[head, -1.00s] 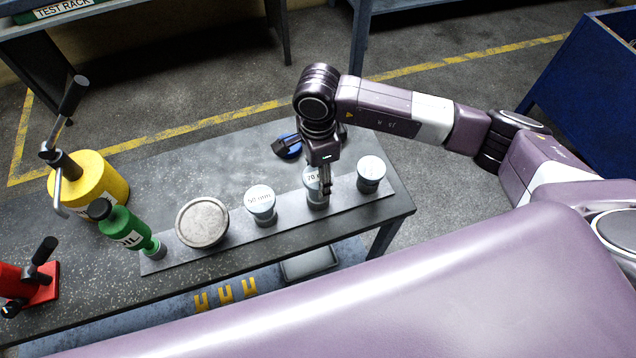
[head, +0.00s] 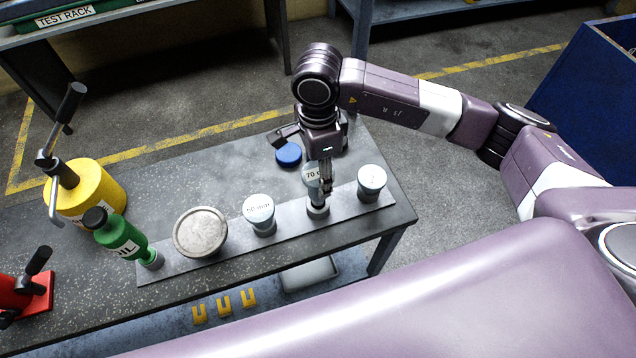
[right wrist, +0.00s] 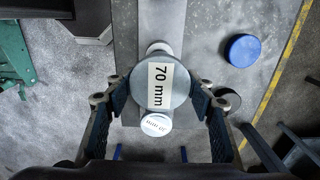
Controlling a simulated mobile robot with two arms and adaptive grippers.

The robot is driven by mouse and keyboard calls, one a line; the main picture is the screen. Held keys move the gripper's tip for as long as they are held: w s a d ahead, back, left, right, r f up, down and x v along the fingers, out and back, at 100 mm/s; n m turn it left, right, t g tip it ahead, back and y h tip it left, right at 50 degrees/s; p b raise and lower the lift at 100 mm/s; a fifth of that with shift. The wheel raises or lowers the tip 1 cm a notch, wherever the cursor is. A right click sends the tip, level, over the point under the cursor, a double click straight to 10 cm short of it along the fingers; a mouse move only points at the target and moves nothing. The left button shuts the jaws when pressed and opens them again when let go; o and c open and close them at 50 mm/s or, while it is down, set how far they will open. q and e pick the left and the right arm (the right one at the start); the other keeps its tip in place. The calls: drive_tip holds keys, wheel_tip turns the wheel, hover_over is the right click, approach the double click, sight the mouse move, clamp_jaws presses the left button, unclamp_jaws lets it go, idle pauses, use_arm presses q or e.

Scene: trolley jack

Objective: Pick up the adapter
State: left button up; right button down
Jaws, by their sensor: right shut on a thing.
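The adapter labelled 70 mm (head: 312,176) is a grey-white cylinder with a white label on its top. My right gripper (head: 326,184) is shut on it from above, over the grey strip on the bench. In the right wrist view, the 70 mm adapter (right wrist: 160,86) sits between the two dark fingers. Its top stands higher than its neighbours' tops, and a grey round base (head: 317,209) shows below it. I cannot tell whether the two touch. The 50 mm adapter (head: 258,209) stands to its left and another adapter (head: 372,179) to its right. My left gripper is not in view.
The bench's back middle is clear.

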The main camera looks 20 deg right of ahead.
wheel_tip(320, 180, up, 16)
drive_tip(key=b, duration=0.3)
drive_tip(key=shift+f, duration=0.2)
